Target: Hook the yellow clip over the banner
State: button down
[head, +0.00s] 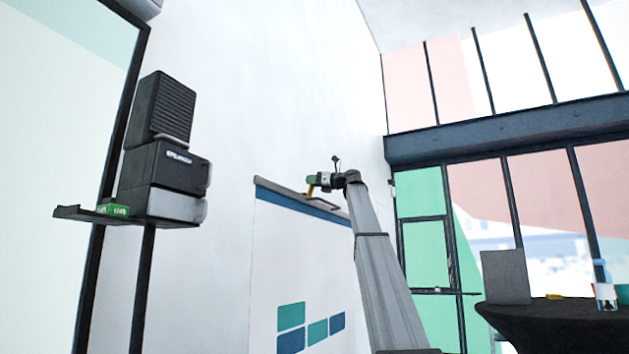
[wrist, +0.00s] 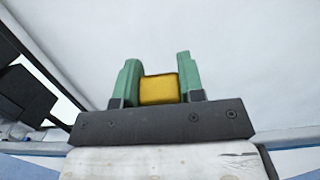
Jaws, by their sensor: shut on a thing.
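The yellow clip (head: 311,189) is small in the head view, at the tip of my raised arm. In the wrist view the yellow clip (wrist: 158,89) shows as a yellow block squeezed between two green fingers. My gripper (wrist: 157,77) is shut on it; in the head view my gripper (head: 314,181) is at the banner's top edge. The white banner (head: 275,265) has a grey top rail, a blue band and blue and green blocks. The clip overlaps the top rail in the head view. I cannot tell whether they touch.
A dark bracket-like piece (head: 325,203) shows by the rail, below my gripper. At the left, black and grey boxes (head: 165,165) and a green item (head: 113,210) sit on a stand. A round dark table (head: 560,320) stands at the right. A white wall rises behind the banner.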

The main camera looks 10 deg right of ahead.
jog(key=shift+s+d+f+t+y, duration=0.2)
jog(key=shift+s+t+y, duration=0.1)
jog(key=shift+y, duration=0.2)
jog(key=shift+s+d+f+t+y, duration=0.2)
jog(key=shift+d+t+y, duration=0.35)
jog(key=shift+y, duration=0.25)
jog(key=shift+a, duration=0.1)
jog(key=c, duration=0.7)
grip_release()
jog(key=v, duration=1)
jog(key=shift+s+d+f, duration=0.2)
jog(key=shift+d, duration=0.1)
